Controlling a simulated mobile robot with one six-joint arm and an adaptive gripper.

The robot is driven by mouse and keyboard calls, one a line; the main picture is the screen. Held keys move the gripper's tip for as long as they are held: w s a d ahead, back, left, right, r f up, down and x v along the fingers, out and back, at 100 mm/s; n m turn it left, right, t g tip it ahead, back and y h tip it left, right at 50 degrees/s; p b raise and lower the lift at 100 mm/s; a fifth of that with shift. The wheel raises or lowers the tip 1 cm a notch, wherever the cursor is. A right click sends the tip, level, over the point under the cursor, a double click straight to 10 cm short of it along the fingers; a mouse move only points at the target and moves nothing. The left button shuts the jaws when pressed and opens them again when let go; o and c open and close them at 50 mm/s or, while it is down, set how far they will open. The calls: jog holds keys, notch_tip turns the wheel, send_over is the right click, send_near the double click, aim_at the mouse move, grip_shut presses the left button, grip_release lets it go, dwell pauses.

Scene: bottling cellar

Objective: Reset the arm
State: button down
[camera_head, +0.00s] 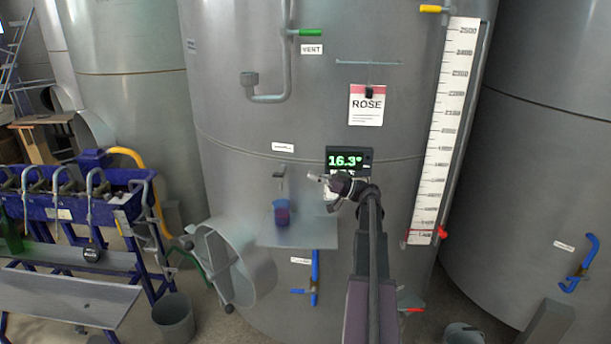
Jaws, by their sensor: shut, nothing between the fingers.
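My arm reaches up from the lower right of centre toward the big steel tank (245,110). My gripper (312,178) is at its end, pointing left, shut and empty. It is in front of the tank, just below the display reading 16.3° (348,158), and partly covers the display's lower part. A small tap (280,172) on the tank is left of the gripper, apart from it in the picture. A blue cup with reddish contents (282,212) stands below the tap on a small grey shelf (298,236).
A blue-handled valve (314,280) is under the shelf. A round hatch (228,262) stands open at the tank's lower left. A level gauge (445,130) rises on the right. A blue filling bench (75,215) and grey bucket (173,316) are at the left.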

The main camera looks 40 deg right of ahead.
jog(key=shift+a, duration=0.1)
jog(key=w+a+f+m+g+h+b, duration=0.1)
jog(key=a+f+g, duration=0.2)
jog(key=a+f, duration=0.45)
jog(key=a+f+m+g+h+b, duration=0.1)
jog(key=a+f+m+g+h, duration=0.2)
jog(key=a, duration=0.8)
jog(key=w+a+f+g, duration=0.1)
jog(key=a+f+g, duration=0.2)
jog(key=a+f, duration=0.45)
jog(key=s+a+f+m+g+h+b, duration=0.3)
jog(key=s+a+f+m+g+h, duration=0.2)
jog(key=s+a+f+h, duration=0.6)
jog(key=shift+s+a+f+g+h, duration=0.45)
jog(key=shift+s+a, duration=0.4)
jog(key=shift+a, duration=1.3)
jog(key=shift+r, duration=0.1)
